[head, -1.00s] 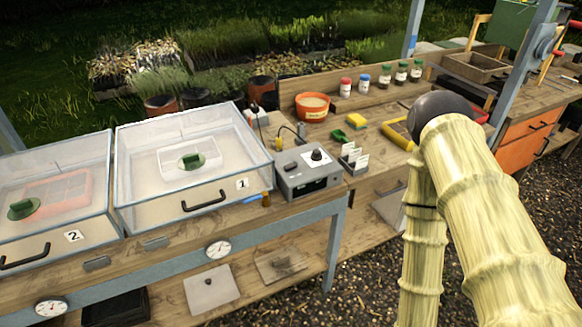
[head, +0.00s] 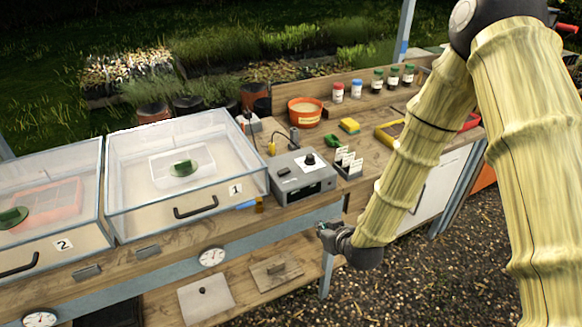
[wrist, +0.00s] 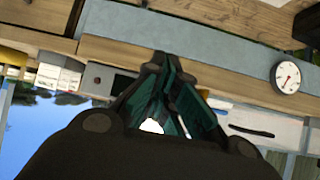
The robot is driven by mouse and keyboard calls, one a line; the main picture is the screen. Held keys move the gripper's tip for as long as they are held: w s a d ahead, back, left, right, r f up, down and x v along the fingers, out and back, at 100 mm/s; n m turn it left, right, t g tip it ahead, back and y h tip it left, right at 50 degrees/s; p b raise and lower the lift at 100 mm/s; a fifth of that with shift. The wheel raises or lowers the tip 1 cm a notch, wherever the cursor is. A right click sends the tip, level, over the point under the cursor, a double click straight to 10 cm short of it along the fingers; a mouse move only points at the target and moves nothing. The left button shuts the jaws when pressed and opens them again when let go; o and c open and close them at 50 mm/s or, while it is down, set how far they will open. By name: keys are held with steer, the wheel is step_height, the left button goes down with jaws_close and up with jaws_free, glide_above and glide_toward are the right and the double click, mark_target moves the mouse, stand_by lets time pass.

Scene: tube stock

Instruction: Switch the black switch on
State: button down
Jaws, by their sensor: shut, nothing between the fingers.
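The black switch (head: 283,171) is a small dark rocker on the top left of a grey control box (head: 318,180), beside a round black knob (head: 310,159). Its setting is too small to tell. My gripper (head: 321,229) is in front of the bench edge, below the box and apart from it. In the wrist view the gripper's dark green fingers (wrist: 167,62) come together at their tips and hold nothing. The grey box (wrist: 100,76) shows there behind the fingers; the switch cannot be made out.
A clear-lidded bin marked 1 (head: 190,170) stands left of the box. White label cards (head: 347,162) stand close on its right. An orange pot (head: 305,112) and a yellow sponge (head: 349,126) are behind. A dial (head: 212,257) is on the bench's front rail.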

steer(key=w+a+r+n+t+y, duration=0.1)
steer(key=w+a+r, duration=0.2)
steer(key=r, duration=0.5)
steer(key=w+a+r+n+t+y, duration=0.1)
steer(key=w+a+r+t, duration=0.1)
steer(key=w+r, duration=0.4)
step_height(320, 180, up, 2)
steer(key=shift+w+a+r+t+y, duration=0.15)
steer(key=shift+a+t+y, duration=0.15)
steer(key=shift+a, duration=0.1)
steer(key=p, duration=0.3)
glide_above(291, 178)
steer(key=shift+s+a+f, duration=0.1)
steer(key=shift+s+f, duration=0.05)
steer(key=shift+f, duration=0.4)
steer(key=shift+s+a+f, duration=0.1)
steer(key=shift+s+f, duration=0.05)
steer(key=shift+f, duration=0.4)
steer(key=shift+w+f+p, duration=0.2)
steer(key=shift+f+p, duration=0.35)
steer(key=shift+f, duration=0.3)
steer(key=shift+w+d+f+p, duration=0.15)
steer(key=shift+f+p, duration=0.1)
steer(key=shift+f, duration=0.4)
steer(key=shift+s+d+f+p, duration=0.1)
steer(key=shift+f+p, duration=0.15)
steer(key=shift+f, duration=0.35)
